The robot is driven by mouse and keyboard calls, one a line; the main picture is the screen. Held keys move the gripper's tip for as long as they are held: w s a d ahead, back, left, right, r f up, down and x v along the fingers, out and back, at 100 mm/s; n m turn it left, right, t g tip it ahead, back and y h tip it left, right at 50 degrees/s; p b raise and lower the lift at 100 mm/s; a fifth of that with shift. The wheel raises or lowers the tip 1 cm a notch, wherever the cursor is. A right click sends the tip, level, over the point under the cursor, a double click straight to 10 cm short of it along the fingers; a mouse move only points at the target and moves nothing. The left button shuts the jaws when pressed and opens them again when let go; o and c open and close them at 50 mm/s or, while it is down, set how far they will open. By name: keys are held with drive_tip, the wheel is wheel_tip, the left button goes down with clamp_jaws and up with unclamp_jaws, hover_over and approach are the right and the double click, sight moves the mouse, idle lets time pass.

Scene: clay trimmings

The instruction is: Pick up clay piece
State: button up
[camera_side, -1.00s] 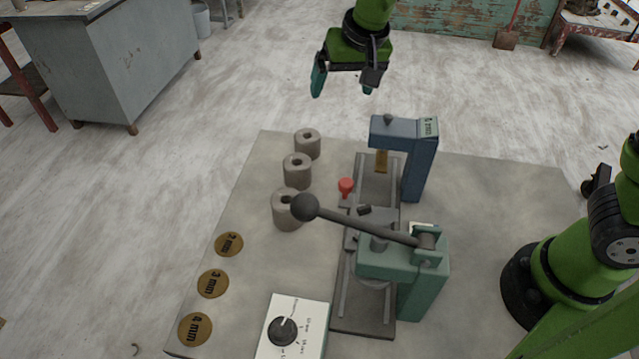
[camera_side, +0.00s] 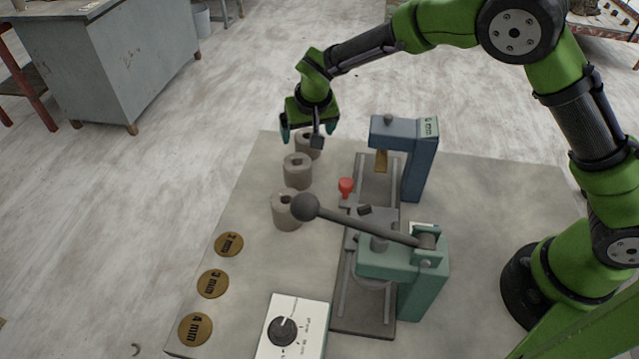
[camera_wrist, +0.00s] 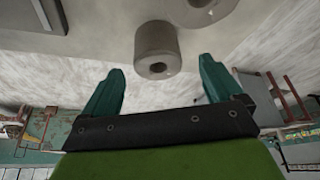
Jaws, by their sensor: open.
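Three grey clay pieces, short cylinders with a hole in the top, stand in a row on the table: the far one (camera_side: 309,153), the middle one (camera_side: 297,174) and the near one (camera_side: 286,214). My gripper (camera_side: 308,133) is open and empty at the far piece, partly covering it in the side view. In the wrist view, the teal fingers (camera_wrist: 160,68) are spread wide, and a clay piece (camera_wrist: 152,42) shows beyond and between them, apart from both. Part of another clay piece (camera_wrist: 200,12) shows at the top edge.
Right of the row stand a blue press (camera_side: 418,165) and a green press (camera_side: 425,285) on rails, with a black-knobbed lever (camera_side: 350,222) reaching toward the near piece. A red knob (camera_side: 346,186) is close by. Brass discs (camera_side: 229,244) and a dial box (camera_side: 300,312) lie nearer.

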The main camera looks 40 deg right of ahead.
sight(307, 137)
drive_tip(key=shift+x, duration=2.7)
drive_tip(key=shift+d+r, duration=0.1)
drive_tip(key=shift+d, duration=0.05)
drive_tip(key=c, duration=1.2)
